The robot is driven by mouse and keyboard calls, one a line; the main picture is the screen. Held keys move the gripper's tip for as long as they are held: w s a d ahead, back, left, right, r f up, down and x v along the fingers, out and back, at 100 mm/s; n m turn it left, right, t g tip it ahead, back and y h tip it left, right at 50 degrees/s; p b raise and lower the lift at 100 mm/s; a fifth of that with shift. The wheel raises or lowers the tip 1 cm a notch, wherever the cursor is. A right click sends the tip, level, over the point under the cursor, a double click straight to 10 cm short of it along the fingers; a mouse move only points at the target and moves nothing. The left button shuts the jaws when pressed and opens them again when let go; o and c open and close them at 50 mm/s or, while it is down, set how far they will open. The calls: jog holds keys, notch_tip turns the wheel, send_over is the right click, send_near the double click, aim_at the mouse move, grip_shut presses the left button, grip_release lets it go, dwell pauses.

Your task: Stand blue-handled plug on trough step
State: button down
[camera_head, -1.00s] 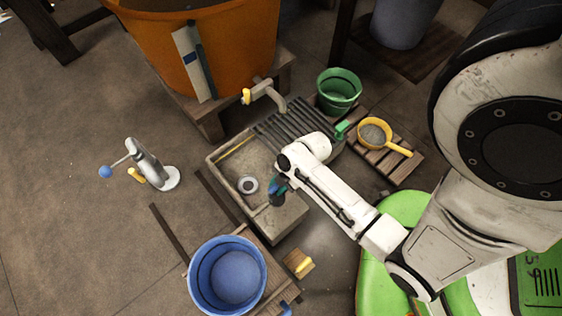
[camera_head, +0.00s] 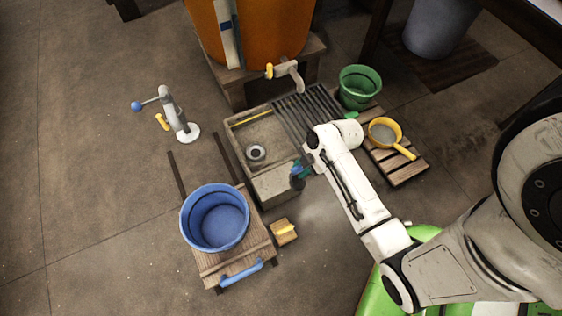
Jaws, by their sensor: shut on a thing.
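My gripper (camera_head: 304,171) is at the near right side of the grey trough (camera_head: 232,124). It is shut on the blue-handled plug (camera_head: 297,183), whose dark lower body hangs below the jaws. The plug is small in view and partly hidden by the gripper. The trough step (camera_head: 272,183) is the pale ledge at the trough's near end. The plug appears over or beside the step's right edge; I cannot tell whether it touches. A round drain (camera_head: 256,153) lies in the trough floor, left of the plug.
A slatted rack (camera_head: 302,112) covers the trough's right part. A blue bucket (camera_head: 215,218) stands on a wooden cart (camera_head: 232,262) in front. A wooden block (camera_head: 283,232) lies nearby. A green bucket (camera_head: 359,86) and yellow pan (camera_head: 384,132) stand right.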

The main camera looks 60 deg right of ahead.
jog(key=w+d+f+b, duration=0.2)
jog(key=w+f+b, duration=0.4)
jog(key=w+f, duration=0.3)
jog(key=shift+f, duration=0.95)
jog(key=shift+f+b, duration=0.2)
jog(key=shift+b, duration=0.1)
jog(key=c, duration=0.9)
grip_release()
jog(key=shift+r, duration=0.15)
